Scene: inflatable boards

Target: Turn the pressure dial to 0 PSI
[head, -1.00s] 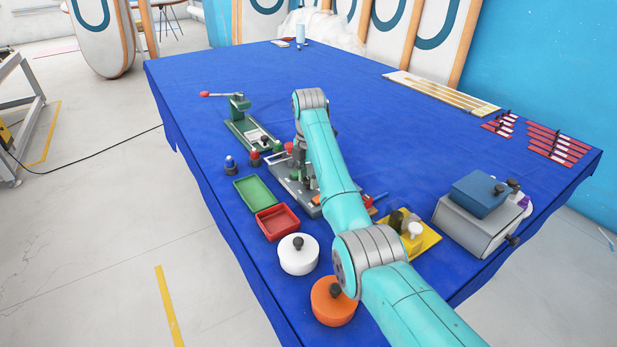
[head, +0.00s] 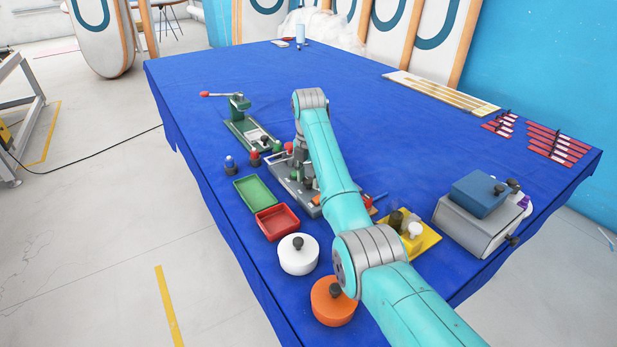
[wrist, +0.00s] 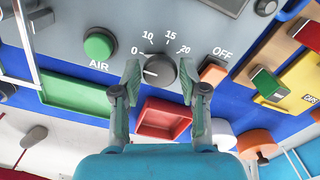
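The pressure dial (wrist: 160,70) is a dark round knob on a grey panel (wrist: 70,112), with labels 0, 10, 15 and 20 around it. Its white mark points left, a little below the printed 0. My gripper (wrist: 160,80) is open in the wrist view, one finger on each side of the dial. The left finger is close to the knob's edge; I cannot tell whether it touches. In the head view the panel (head: 290,183) is partly covered by my arm, and the dial cannot be made out.
A green AIR button (wrist: 99,45) is left of the dial, and an orange OFF switch (wrist: 213,70) is right. A green tray (head: 255,194), a red tray (head: 277,222), a white round container (head: 298,258) and an orange one (head: 332,305) stand nearby. The table's far middle is clear.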

